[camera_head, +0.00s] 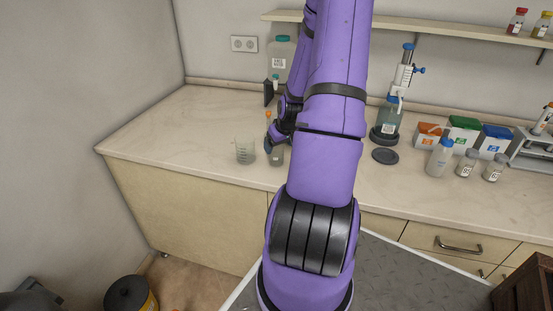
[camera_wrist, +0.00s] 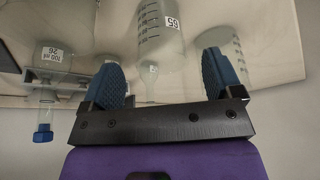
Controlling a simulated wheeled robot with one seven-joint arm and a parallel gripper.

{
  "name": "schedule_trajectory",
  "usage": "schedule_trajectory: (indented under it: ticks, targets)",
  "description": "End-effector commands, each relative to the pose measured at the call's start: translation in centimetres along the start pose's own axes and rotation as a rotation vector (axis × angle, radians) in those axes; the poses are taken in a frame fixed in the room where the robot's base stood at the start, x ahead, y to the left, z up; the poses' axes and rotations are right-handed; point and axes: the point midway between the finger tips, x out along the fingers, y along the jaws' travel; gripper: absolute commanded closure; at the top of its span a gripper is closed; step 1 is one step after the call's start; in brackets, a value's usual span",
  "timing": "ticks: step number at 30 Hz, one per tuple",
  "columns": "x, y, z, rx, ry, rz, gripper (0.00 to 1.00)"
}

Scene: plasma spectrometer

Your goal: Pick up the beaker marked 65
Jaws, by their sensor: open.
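The beaker marked 65 (camera_wrist: 160,42) is clear glass with graduations and a small white label. In the wrist view it shows upside down at the top centre, beyond and between my fingertips. My gripper (camera_wrist: 160,62) is open, with a blue finger on each side and nothing held between them. In the head view my gripper (camera_head: 270,143) is low over the counter behind my arm. A small vessel (camera_head: 277,156) right beside it may be this beaker, but its label is not readable there. I cannot tell whether the fingers touch it.
A clear graduated beaker (camera_head: 245,150) stands to the left; a similar one shows at the wrist view's right (camera_wrist: 225,40). An orange-topped item (camera_head: 268,117) stands behind my gripper. The counter's left (camera_head: 160,140) is clear.

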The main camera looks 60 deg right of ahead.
Motion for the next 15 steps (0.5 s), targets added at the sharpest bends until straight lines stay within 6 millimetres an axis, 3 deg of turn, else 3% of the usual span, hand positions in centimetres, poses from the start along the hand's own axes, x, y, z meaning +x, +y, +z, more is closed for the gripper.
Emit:
schedule_trajectory:
  ticks: [5,15]
  targets:
    - [0.8,0.0,0.0,-0.001,0.000,0.001,0.15]
    - [4.8,-0.1,0.2,-0.001,-0.001,0.000,0.15]
